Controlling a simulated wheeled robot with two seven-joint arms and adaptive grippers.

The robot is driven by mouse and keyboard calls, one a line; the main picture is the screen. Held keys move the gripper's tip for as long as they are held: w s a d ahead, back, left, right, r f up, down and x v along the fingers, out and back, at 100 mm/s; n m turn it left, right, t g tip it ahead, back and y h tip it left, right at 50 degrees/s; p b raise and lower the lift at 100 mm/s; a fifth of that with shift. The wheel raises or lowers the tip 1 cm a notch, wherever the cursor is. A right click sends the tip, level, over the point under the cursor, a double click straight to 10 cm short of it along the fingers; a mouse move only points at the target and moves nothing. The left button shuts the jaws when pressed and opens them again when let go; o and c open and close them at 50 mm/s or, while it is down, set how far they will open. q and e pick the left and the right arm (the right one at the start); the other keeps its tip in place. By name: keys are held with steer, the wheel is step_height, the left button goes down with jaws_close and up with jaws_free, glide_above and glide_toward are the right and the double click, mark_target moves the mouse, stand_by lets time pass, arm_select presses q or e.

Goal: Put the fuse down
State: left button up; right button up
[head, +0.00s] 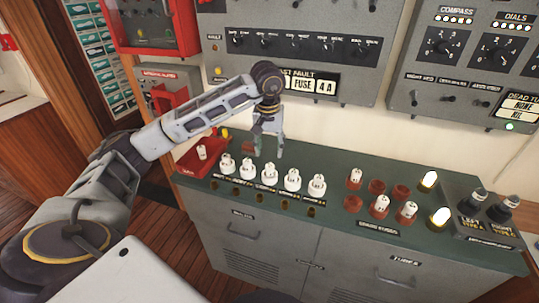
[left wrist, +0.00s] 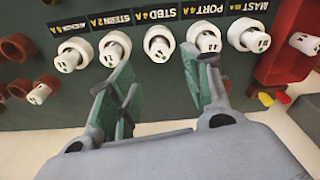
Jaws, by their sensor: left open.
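A white fuse (head: 202,152) stands in the red tray (head: 190,168) at the left end of the green counter; this fuse also shows in the left wrist view (left wrist: 305,43). Several white fuses sit in a row of white holders, among them the STBD one (left wrist: 158,48). My left gripper (head: 268,152) is open above the counter, behind this row and right of the tray. Its green fingers are apart with nothing held between them; in the left wrist view the STBD holder shows beyond the gap. My right gripper is not in view.
Brown sockets (head: 376,187) at the right of the counter hold several fuses; some are empty. Two lit lamps and two dark knobs stand farther right. A grey panel with a fault display (head: 312,83) hangs on the wall behind my gripper. Cabinet doors are below.

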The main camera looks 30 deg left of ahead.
arm_select(q)
steer(key=shift+s+d+r, duration=0.1)
steer(key=shift+s+r, duration=0.05)
steer(key=shift+r, duration=1.3)
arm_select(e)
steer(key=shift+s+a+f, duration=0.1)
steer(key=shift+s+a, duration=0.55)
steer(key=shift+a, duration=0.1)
